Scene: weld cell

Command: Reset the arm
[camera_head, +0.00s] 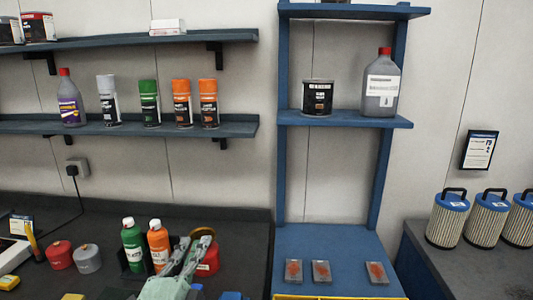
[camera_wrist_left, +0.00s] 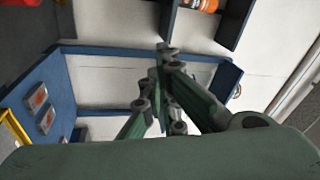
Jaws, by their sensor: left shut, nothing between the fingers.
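My left gripper (camera_head: 204,240) shows low in the head view, with its grey-green fingers pointing up and away over the dark bench (camera_head: 115,218). In the left wrist view its fingers (camera_wrist_left: 165,52) meet at the tips, shut with nothing between them. In the head view it overlaps a red container (camera_head: 212,262) behind it and is right of an orange bottle (camera_head: 158,245); I cannot tell if it touches them. My right gripper is in neither view.
A green bottle (camera_head: 133,245) stands beside the orange one. Red and grey canisters (camera_head: 88,259) are at left. A blue shelf unit (camera_head: 335,238) holds several small flat packs (camera_head: 321,271) low down. Spray cans stand on the wall shelf (camera_head: 235,129). Blue-and-white filters (camera_head: 447,220) stand at right.

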